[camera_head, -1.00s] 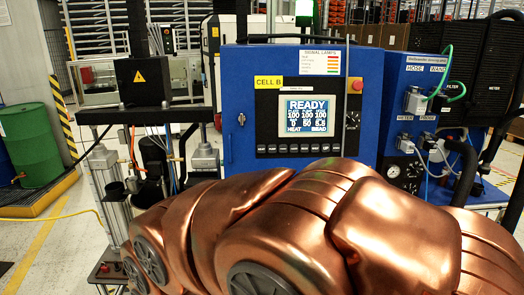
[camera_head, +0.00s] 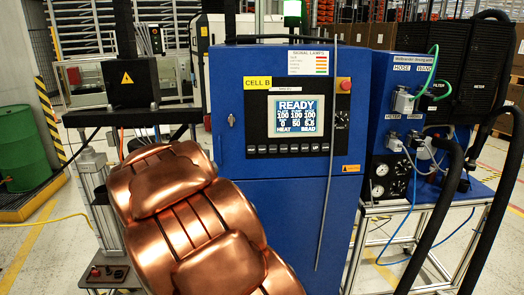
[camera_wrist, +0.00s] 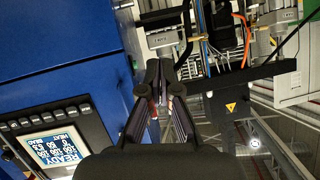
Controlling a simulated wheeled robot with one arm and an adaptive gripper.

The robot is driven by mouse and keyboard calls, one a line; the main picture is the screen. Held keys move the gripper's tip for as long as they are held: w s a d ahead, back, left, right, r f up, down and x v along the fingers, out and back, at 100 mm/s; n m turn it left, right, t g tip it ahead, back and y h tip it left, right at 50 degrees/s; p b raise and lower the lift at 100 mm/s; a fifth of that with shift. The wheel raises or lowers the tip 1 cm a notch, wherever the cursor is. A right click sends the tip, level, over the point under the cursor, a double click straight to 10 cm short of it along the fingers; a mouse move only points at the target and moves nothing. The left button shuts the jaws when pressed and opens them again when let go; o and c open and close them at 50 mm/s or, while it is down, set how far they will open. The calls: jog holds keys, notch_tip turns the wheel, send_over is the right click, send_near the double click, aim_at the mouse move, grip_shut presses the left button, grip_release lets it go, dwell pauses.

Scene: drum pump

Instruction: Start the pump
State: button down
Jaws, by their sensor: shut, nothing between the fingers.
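The blue control cabinet (camera_head: 300,190) marked CELL B stands in the middle. Its lit screen (camera_head: 296,117) reads READY, with a row of dark buttons (camera_head: 295,149) below. A red button (camera_head: 345,84) and a dark knob (camera_head: 342,119) sit to the right. A black-topped frame (camera_head: 127,112) and a small box with a red button (camera_head: 107,273) stand at left, partly behind my copper arm. My gripper (camera_wrist: 161,72) is shut and empty in the wrist view, beside the cabinet and short of the pump-side equipment. The head view does not show its fingertips.
A green drum (camera_head: 22,155) stands at far left. A hose and wand panel (camera_head: 405,125) with gauges stands on a metal-framed cart at right, with thick black hoses (camera_head: 445,205) hanging before it. A thin grey rod (camera_head: 328,160) crosses the cabinet front.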

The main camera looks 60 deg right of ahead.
aim_at(262, 153)
jog(key=s+d+r+m+g+h, duration=0.1)
jog(key=s+d+r+m+h, duration=0.2)
jog(key=d, duration=0.5)
jog(key=s+d+r+m+g+h, duration=0.1)
jog(key=s+d+g+h, duration=0.1)
jog(key=d+h, duration=0.5)
jog(key=s+d+r+m+g+h, duration=0.3)
jog(key=s+d+r+g, duration=0.1)
jog(key=s+d, duration=0.3)
jog(key=shift+s+d+r+m+h, duration=0.2)
jog(key=shift+s+d+m+h, duration=0.15)
jog(key=shift+s, duration=0.65)
jog(key=shift+d+p, duration=0.15)
jog(key=shift+p, duration=0.15)
jog(key=shift+w+d+f+p, duration=0.3)
jog(key=shift+w+d+p, duration=0.3)
jog(key=shift+w+d, duration=0.4)
jog(key=shift+w+d+f+p, duration=0.25)
jog(key=shift+w+d+p, duration=0.45)
jog(key=shift+d, duration=0.5)
jog(key=shift+w+d+f+p, duration=0.3)
jog(key=shift+w+d+p, duration=0.2)
jog(key=shift+w+d, duration=0.55)
jog(key=shift+d, duration=0.15)
